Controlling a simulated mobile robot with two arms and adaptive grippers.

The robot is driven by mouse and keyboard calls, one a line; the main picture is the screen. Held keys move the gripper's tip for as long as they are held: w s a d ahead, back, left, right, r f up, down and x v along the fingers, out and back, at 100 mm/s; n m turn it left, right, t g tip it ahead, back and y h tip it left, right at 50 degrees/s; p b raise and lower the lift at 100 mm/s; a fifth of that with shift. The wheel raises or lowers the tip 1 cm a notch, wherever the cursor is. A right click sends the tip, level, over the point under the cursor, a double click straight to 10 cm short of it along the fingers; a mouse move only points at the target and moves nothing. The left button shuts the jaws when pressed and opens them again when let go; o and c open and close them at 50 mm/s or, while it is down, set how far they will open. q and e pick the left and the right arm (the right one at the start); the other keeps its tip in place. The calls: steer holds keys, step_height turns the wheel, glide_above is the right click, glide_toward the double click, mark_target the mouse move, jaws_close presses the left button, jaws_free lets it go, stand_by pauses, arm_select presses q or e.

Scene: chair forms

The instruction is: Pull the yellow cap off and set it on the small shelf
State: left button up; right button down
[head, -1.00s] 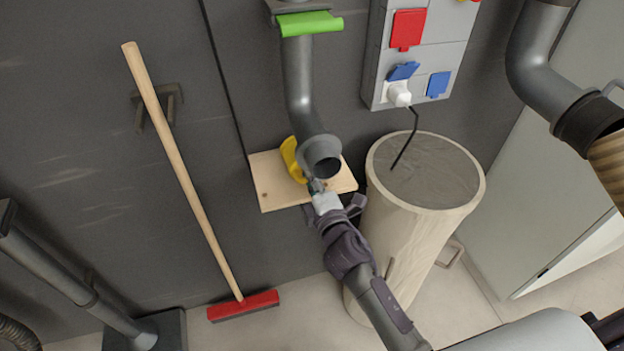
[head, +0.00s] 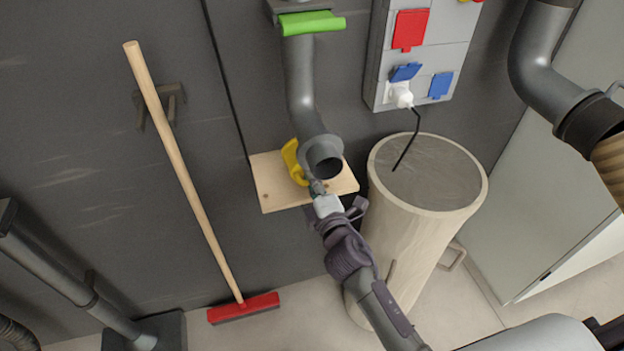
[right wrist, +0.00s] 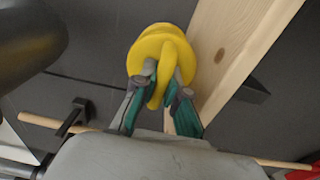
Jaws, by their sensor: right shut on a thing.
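The yellow cap (head: 291,158) is off the grey pipe (head: 304,105), whose dark open end faces me. In the head view the cap shows over the small wooden shelf (head: 275,193), partly behind the pipe end. My right gripper (head: 316,187) reaches up from below, in front of the shelf. In the right wrist view its fingertips (right wrist: 160,88) are shut on the raised grip of the yellow cap (right wrist: 161,45). The shelf (right wrist: 236,50) is close beside the cap there; I cannot tell whether they touch. My left gripper is not in view.
A wooden drum (head: 425,230) stands right of the shelf, below a socket box (head: 420,60) with a plugged cable. A red broom (head: 190,185) leans at the left. A green handle (head: 311,22) sits on the pipe above. Bare shelf shows left of the cap.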

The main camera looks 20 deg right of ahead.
steer(key=c, duration=0.9)
jaws_free()
steer(key=shift+f, duration=0.1)
steer(key=shift+s, duration=0.15)
steer(key=shift+s+f, duration=0.1)
steer(key=shift+s, duration=0.5)
steer(key=shift+s+d+b, duration=0.15)
steer(key=shift+s+b, duration=0.05)
steer(key=shift+s, duration=1.55)
steer(key=shift+s+d+b, duration=0.15)
steer(key=shift+s, duration=1.6)
steer(key=shift+s+d+b, duration=0.15)
steer(key=shift+s+b, duration=0.05)
steer(key=shift+s, duration=1.55)
